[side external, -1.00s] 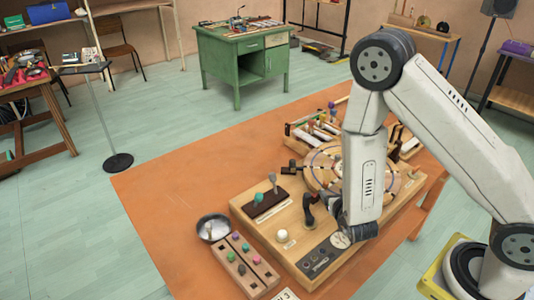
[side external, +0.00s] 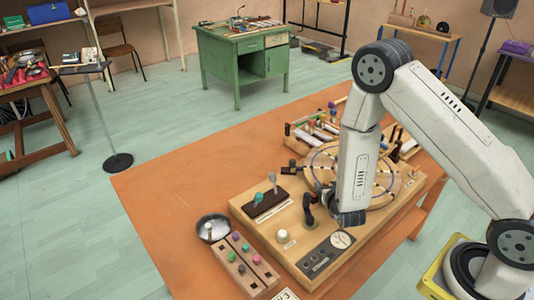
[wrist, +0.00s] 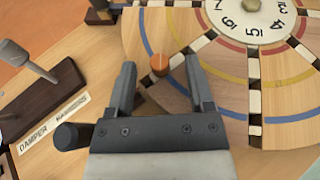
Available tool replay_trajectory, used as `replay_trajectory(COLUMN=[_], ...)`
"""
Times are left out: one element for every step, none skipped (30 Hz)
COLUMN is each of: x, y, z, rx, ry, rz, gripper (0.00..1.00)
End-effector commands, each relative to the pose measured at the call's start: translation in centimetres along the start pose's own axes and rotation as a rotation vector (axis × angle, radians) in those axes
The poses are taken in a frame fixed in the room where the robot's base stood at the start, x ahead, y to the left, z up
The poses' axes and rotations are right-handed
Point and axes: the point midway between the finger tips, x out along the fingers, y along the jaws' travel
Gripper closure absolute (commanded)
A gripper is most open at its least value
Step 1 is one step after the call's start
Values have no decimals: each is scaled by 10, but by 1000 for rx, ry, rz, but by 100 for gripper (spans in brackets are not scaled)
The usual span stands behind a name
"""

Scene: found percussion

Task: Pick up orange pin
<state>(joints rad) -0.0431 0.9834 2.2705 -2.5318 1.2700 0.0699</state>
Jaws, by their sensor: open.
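The orange pin (wrist: 159,64) shows in the wrist view as a small orange cylinder top on the round wooden wheel (wrist: 288,95), which has coloured arcs and dark-and-light checked spokes. My gripper (wrist: 158,70) is open, with one finger to each side of the pin in that view. I cannot tell how high the fingers are above the wheel. In the side view the wheel (side external: 387,183) is partly hidden by my arm, and the pin and fingertips are not visible there.
A black lever (side external: 308,208), a white knob (side external: 282,236) and a dial (side external: 342,239) are near my gripper. The left part of the orange table (side external: 180,190) is clear.

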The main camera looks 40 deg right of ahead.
Motion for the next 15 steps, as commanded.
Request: replay_trajectory(x=[1,1,1,1,1,1,1,1,1,1,1,1,1,1,1], y=[0,0,0,0,0,0,0,0,0,0,0,0,0,0,0], z=[0,0,0,0,0,0,0,0,0,0,0,0,0,0,0], rx=[0,0,0,-1,-1,-1,-1,-1,-1,-1,-1,-1,-1,-1,-1], ry=[0,0,0,0,0,0,1,1,1,1,1,1,1,1,1], rz=[0,0,0,0,0,0,0,0,0,0,0,0,0,0,0], gripper=[33,33,33,33,33,33,33,33,33,33,33,33,33,33,33])
